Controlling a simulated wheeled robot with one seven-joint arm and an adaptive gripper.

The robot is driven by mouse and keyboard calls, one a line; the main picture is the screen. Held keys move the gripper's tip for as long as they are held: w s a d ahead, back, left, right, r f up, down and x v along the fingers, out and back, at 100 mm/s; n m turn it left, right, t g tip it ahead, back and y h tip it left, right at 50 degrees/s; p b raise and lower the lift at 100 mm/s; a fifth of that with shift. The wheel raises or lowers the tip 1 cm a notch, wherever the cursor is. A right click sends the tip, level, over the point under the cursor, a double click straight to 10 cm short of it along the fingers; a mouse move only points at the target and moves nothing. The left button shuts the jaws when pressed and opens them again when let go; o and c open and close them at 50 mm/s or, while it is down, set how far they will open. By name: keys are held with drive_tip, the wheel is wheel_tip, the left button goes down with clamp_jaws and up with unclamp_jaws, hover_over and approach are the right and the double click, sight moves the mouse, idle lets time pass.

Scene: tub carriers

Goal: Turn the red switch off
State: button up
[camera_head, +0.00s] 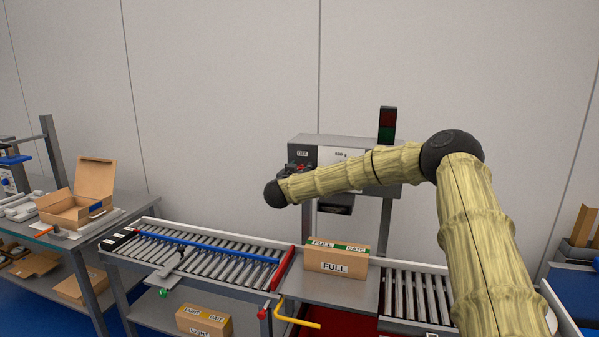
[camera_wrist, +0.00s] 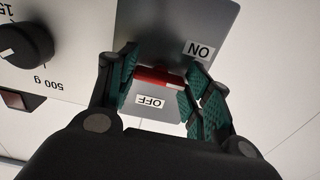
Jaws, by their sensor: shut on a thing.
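The red switch (camera_wrist: 158,75) sits on a grey plate (camera_wrist: 170,30) of the control box, between an ON label and an OFF label, both upside down in the wrist view. My gripper (camera_wrist: 160,88) has its two green-padded fingers on either side of the switch, shut on it. The fingers hide part of the switch, and its exact tilt is hard to tell. In the head view the control box (camera_head: 330,143) stands behind the conveyor, with the OFF label near its top left. My wrist covers much of that area.
A black knob (camera_wrist: 25,45) is beside the plate. A stack light (camera_head: 387,125) rises from the box. Below are a roller conveyor (camera_head: 190,250), a carton marked FULL (camera_head: 336,267) and a yellow handle (camera_head: 297,320). A bench with an open carton (camera_head: 80,195) stands left.

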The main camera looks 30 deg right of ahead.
drive_tip(key=shift+f+m+b, duration=0.15)
drive_tip(key=shift+m+b, duration=0.15)
drive_tip(key=shift+b, duration=0.1)
drive_tip(key=m+b, duration=1.7)
drive_tip(key=b, duration=0.3)
drive_tip(key=shift+d, duration=0.1)
drive_tip(key=shift+m, duration=0.3)
drive_tip(key=o, duration=1)
drive_tip(key=shift+s+d, duration=0.1)
drive_tip(key=shift+a, duration=0.2)
